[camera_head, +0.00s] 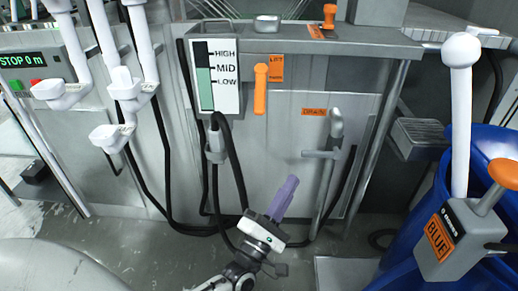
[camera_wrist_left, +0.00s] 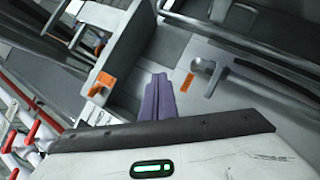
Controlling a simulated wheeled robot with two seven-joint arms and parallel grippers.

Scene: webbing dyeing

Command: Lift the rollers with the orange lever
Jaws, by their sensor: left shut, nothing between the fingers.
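The orange lever (camera_head: 260,90) is upright on the front of the grey machine, beside an orange label reading LIFT (camera_head: 277,68). My left gripper (camera_head: 284,196) has purple fingers, shut with nothing between them. It is below and slightly right of the lever, clear of it, in front of the lower panel. The shut fingers also show in the left wrist view (camera_wrist_left: 159,96). The rollers cannot be made out. My right gripper is not in view.
A level gauge (camera_head: 214,77) marked HIGH, MID and LOW is left of the lever. A metal pipe handle (camera_head: 326,155) stands to the right. Black cables hang below the gauge. A blue barrel (camera_head: 425,215) and a box labelled BLUE (camera_head: 448,245) are at the right.

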